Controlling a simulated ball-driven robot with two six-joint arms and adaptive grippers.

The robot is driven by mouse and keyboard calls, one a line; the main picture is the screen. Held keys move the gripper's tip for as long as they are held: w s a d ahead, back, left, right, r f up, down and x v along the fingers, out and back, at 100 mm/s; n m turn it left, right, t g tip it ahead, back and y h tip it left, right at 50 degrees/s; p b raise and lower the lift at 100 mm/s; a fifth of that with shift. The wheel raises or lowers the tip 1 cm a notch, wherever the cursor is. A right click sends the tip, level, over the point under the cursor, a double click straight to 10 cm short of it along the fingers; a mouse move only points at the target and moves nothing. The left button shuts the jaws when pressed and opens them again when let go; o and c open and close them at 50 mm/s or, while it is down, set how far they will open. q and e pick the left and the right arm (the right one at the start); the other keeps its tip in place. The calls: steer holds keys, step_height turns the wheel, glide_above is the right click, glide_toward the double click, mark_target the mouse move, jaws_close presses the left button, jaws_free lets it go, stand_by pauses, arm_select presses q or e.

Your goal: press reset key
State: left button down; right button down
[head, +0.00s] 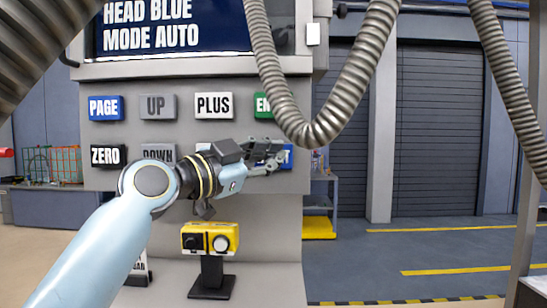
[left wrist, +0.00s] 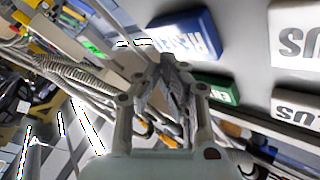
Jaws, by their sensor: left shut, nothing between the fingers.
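The reset key is a blue block with white letters on the grey panel. In the head view only part of it (head: 287,156) shows, with a final T; my left gripper (head: 272,154) hides the rest. In the left wrist view the blue key (left wrist: 186,36) shows at top centre, its lettering turned and partly legible. My left gripper (left wrist: 168,64) is shut and empty, its fingertips close beside the key in that picture. I cannot tell whether they touch it. My right gripper is not in view.
Neighbouring keys are PLUS (head: 213,105), UP (head: 158,106), PAGE (head: 106,107), ZERO (head: 108,155) and a green key (head: 263,105). A screen (head: 165,25) is above. A yellow switch box (head: 210,238) on a stand is below. A ribbed hose (head: 330,125) hangs just in front of the panel.

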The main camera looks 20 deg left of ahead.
arm_select(q)
steer(key=s, duration=0.2)
steer(key=s+d, duration=0.1)
steer(key=s, duration=0.2)
steer(key=shift+d, duration=0.2)
steer(key=shift+w+f, duration=0.1)
stand_by(0.6)
